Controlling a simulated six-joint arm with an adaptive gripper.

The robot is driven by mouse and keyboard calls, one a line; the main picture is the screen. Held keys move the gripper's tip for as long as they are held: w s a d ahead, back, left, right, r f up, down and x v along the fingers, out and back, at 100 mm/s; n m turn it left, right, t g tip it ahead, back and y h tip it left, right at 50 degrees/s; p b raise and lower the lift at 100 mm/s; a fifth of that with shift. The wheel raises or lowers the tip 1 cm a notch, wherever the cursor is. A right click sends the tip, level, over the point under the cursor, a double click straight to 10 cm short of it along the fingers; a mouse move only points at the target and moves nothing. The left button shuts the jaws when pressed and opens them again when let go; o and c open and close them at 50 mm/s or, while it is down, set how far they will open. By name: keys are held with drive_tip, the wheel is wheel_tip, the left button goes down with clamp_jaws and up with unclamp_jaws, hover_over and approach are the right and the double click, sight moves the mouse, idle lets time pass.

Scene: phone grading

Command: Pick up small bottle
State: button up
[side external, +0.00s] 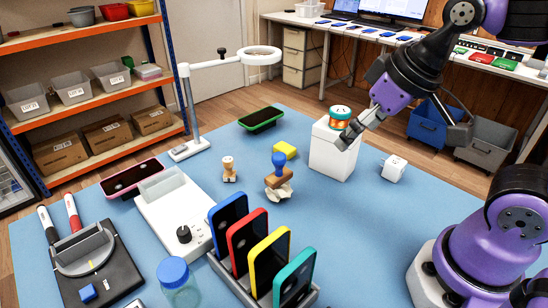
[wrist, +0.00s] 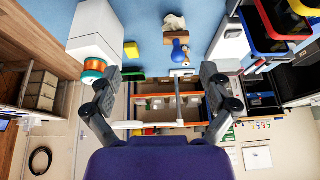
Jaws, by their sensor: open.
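The small bottle (side external: 340,113), orange with a teal band, stands on top of a white block (side external: 333,153) at the centre back of the blue table. In the wrist view the bottle (wrist: 92,68) shows at the left, beside the left finger and outside the space between the fingers. My gripper (side external: 403,137) is open, its fingers spread wide with nothing between them. One finger is close to the bottle's right side in the side view; I cannot tell whether they touch. In the wrist view my gripper (wrist: 160,73) also shows empty.
A white plug adapter (side external: 394,168) lies right of the block. A yellow block (side external: 285,149), stamps (side external: 279,180) and a green-framed phone (side external: 261,119) lie left. A phone rack (side external: 262,255) and blue-lidded jar (side external: 175,284) stand in front. A ring lamp (side external: 262,55) rises behind.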

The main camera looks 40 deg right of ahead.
drive_tip(key=w+a+r+g, duration=0.2)
drive_tip(key=w+a, duration=0.5)
drive_tip(key=a, duration=0.2)
drive_tip(key=n+g, duration=0.1)
drive_tip(key=g, duration=0.2)
hover_over(174, 267)
drive_tip(key=f, duration=0.6)
drive_tip(key=shift+w+d+f, duration=0.15)
drive_tip(key=shift+w+d, duration=0.05)
drive_tip(key=shift+d, duration=0.2)
drive_tip(key=f, duration=0.5)
drive_tip(key=shift+s+a+f, duration=0.15)
drive_tip(key=shift+a+f, duration=0.05)
drive_tip(key=shift+a, duration=0.2)
drive_tip(key=shift+a+f, duration=0.2)
drive_tip(key=shift+f, duration=2.55)
drive_tip(key=c, duration=1.3)
